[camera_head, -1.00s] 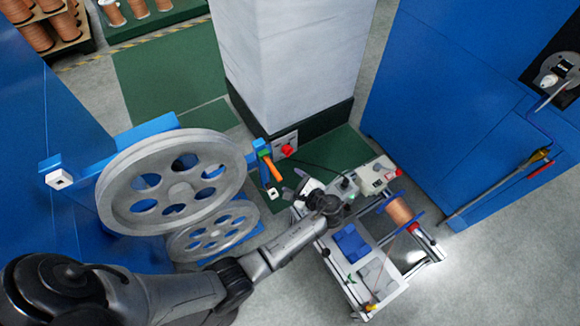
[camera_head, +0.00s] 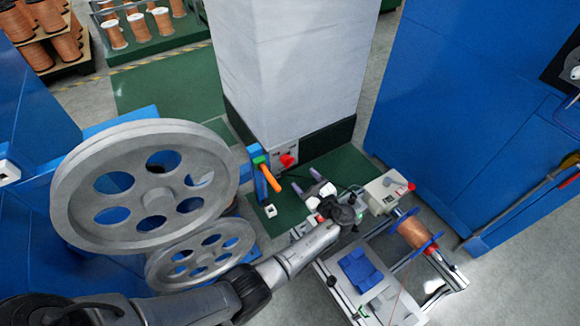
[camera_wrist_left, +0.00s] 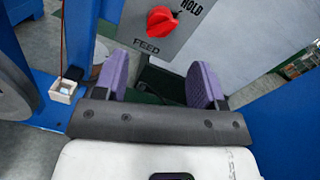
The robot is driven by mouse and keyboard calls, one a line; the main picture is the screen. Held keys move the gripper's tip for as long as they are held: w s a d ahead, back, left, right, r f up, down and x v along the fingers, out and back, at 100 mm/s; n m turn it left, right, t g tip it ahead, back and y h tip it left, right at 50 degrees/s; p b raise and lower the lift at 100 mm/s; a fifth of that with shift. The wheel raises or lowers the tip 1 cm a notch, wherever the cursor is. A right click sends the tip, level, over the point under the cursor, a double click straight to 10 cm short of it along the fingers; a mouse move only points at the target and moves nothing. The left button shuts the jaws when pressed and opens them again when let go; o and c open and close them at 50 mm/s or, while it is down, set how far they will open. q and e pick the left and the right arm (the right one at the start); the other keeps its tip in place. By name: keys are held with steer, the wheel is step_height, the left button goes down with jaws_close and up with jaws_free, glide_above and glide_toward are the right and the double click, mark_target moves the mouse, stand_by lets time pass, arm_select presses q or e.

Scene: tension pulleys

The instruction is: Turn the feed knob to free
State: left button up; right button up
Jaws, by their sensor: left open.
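The red feed knob (camera_head: 287,160) sits on a small grey plate (camera_head: 285,149) low on the front of the pale pillar. In the left wrist view the knob (camera_wrist_left: 161,21) is near the top. "FEED" is printed below it and "HOLD" to its upper right; the plate's top is cut off. I cannot tell which label the knob points to. My left gripper (camera_wrist_left: 157,80) is open and empty, its purple fingers apart below the knob and not touching it. In the head view the left gripper (camera_head: 321,181) is right of and below the knob.
Large grey pulleys (camera_head: 68,195) stand at the left. A blue bracket with an orange handle (camera_head: 270,178) is just left of the knob. A blue cabinet (camera_head: 450,100) is at the right.

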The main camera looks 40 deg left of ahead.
mark_target(290, 165)
arm_select(q)
steer(key=b+x, duration=0.2)
steer(key=x, duration=0.5)
steer(key=shift+b+x, duration=0.4)
steer(key=shift+x, duration=0.45)
steer(key=c, duration=0.9)
